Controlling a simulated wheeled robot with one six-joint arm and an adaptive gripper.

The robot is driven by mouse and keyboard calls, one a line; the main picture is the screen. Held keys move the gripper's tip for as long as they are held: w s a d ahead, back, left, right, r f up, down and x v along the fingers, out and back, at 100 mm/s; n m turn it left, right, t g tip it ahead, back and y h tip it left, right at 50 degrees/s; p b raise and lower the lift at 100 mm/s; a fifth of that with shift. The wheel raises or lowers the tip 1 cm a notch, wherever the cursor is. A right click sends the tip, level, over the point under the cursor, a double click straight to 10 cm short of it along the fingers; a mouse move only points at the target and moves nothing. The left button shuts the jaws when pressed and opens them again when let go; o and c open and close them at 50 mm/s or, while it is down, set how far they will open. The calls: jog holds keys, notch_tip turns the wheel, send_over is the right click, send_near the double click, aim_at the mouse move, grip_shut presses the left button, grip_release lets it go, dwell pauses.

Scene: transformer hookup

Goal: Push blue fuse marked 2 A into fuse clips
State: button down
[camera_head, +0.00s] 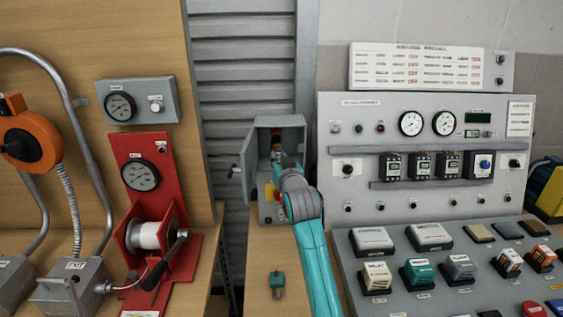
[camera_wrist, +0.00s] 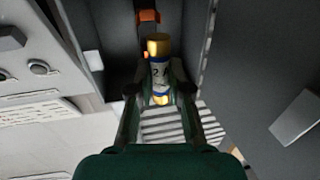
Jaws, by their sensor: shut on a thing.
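The fuse (camera_wrist: 159,72) is a small cylinder with brass end caps, a pale label with a blue band and a "2" on it. My gripper (camera_wrist: 160,90) is shut on its body in the wrist view. An orange-brown clip (camera_wrist: 148,16) shows just beyond the fuse's far cap, inside a dark grey box; I cannot tell whether they touch. In the head view my gripper (camera_head: 279,156) reaches into the open grey box (camera_head: 282,122). There the fuse and clips are mostly hidden by my arm.
The box door (camera_head: 246,165) hangs open at the left. A red winch stand (camera_head: 150,200) is further left. A large grey instrument panel (camera_head: 430,150) stands close on the right. A small teal object (camera_head: 277,282) is on the wooden bench (camera_head: 258,250) in front.

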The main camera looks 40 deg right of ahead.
jog(key=shift+y, duration=0.3)
jog(key=shift+s+d+x, duration=0.1)
jog(key=shift+d+x, duration=0.05)
jog(key=shift+x, duration=0.8)
jog(key=shift+s+d+x, duration=0.1)
jog(key=shift+d+x, duration=0.1)
jog(key=shift+x, duration=0.75)
jog(key=shift+d+x, duration=0.15)
jog(key=shift+x, duration=0.85)
jog(key=shift+d+x, duration=0.25)
jog(key=shift+x, duration=1.25)
jog(key=shift+s+r, duration=0.1)
jog(key=shift+r, duration=0.05)
jog(key=c, duration=1)
grip_release()
jog(key=shift+a+v, duration=0.2)
jog(key=shift+v, duration=1.05)
jog(key=shift+a+v, duration=0.25)
jog(key=shift+v, duration=1)
